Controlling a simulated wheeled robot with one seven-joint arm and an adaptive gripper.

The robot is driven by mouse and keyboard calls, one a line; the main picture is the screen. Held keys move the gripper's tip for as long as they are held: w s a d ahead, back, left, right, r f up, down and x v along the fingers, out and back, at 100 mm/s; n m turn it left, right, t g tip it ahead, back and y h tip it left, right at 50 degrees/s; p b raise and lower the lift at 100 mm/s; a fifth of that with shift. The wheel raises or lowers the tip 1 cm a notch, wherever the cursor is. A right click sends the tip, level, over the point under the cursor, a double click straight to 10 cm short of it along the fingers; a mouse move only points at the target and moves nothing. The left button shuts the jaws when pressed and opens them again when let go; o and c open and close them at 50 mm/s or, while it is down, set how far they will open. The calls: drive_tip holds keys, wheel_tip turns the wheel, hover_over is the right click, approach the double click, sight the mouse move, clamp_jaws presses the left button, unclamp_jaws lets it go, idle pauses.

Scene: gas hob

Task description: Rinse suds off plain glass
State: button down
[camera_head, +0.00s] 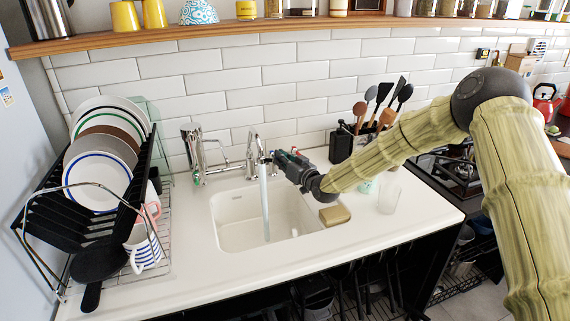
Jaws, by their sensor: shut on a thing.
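A clear plain glass (389,198) stands upright on the white counter to the right of the sink; suds on it are too small to tell. A second small greenish vessel (366,185) stands just behind it, partly hidden by my arm. The chrome tap (251,158) stands behind the sink (230,213), and a stream of water (264,205) falls from it into the basin. My gripper (275,156) is at the tap, well left of the glass. It is shut on what looks like the tap's handle; the contact is small and partly hidden.
A tan sponge or soap block (334,215) lies at the sink's right edge. A black dish rack (55,215) with plates and mugs fills the left counter. A utensil holder (341,145) stands behind my arm. The front right counter (420,218) is clear.

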drive_tip(key=shift+w+d+r+n+y, duration=0.15)
drive_tip(key=shift+w+r+n+y, duration=0.15)
drive_tip(key=shift+r, duration=0.15)
drive_tip(key=c, duration=1.5)
unclamp_jaws()
drive_tip(key=shift+f, duration=0.1)
drive_tip(key=shift+c, duration=0.2)
drive_tip(key=shift+s, duration=0.15)
drive_tip(key=shift+f, duration=0.15)
drive_tip(key=shift+s+d, duration=0.1)
drive_tip(key=shift+s, duration=0.05)
drive_tip(key=v, duration=0.7)
drive_tip(key=shift+r, duration=0.3)
